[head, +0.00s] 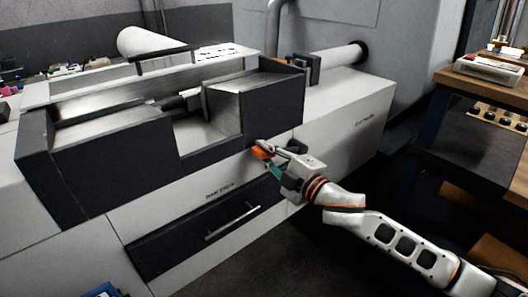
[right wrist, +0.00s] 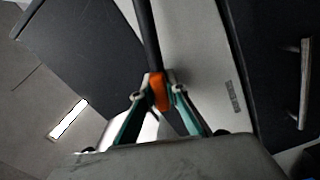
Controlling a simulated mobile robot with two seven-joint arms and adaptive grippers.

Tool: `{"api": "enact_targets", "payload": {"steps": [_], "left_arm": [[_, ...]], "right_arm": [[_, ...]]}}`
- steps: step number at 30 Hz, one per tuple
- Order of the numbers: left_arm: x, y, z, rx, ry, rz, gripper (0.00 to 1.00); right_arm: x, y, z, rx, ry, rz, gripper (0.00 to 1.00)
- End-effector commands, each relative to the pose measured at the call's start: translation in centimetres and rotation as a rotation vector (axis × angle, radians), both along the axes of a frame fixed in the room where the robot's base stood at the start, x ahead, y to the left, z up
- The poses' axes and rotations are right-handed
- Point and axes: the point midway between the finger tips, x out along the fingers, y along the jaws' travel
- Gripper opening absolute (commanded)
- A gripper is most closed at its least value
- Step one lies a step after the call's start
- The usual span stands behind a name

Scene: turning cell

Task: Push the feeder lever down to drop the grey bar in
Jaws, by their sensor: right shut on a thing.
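The feeder lever is a dark rod (right wrist: 147,38) with an orange grip (right wrist: 158,92). In the right wrist view the orange grip sits between the green-sided fingers of my right gripper (right wrist: 160,98), which is shut on it. In the head view my right gripper (head: 269,160) is at the front face of the machine, at the orange grip (head: 261,153); the rod is hard to make out there. A pale grey cylinder (head: 338,57) lies at the right end of the machine; I cannot tell if it is the grey bar. My left gripper is not in view.
The machine has dark raised housings (head: 110,150) around an open trough. Below is a dark drawer with a metal handle (head: 233,220), left of my right arm. A wooden-topped bench (head: 455,78) stands at the right. Dark floor lies between them.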

Motion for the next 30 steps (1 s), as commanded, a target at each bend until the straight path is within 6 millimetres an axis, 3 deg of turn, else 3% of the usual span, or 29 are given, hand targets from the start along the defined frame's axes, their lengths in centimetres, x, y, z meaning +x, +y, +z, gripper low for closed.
{"api": "enact_targets", "payload": {"steps": [10, 30], "left_arm": [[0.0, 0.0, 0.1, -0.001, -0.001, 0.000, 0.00], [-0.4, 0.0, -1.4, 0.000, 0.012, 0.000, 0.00]], "right_arm": [[-0.4, 0.5, -1.8, -0.087, -0.060, 0.002, 0.00], [-0.5, 0.6, -8.6, -0.446, -0.320, 0.002, 0.00]]}}
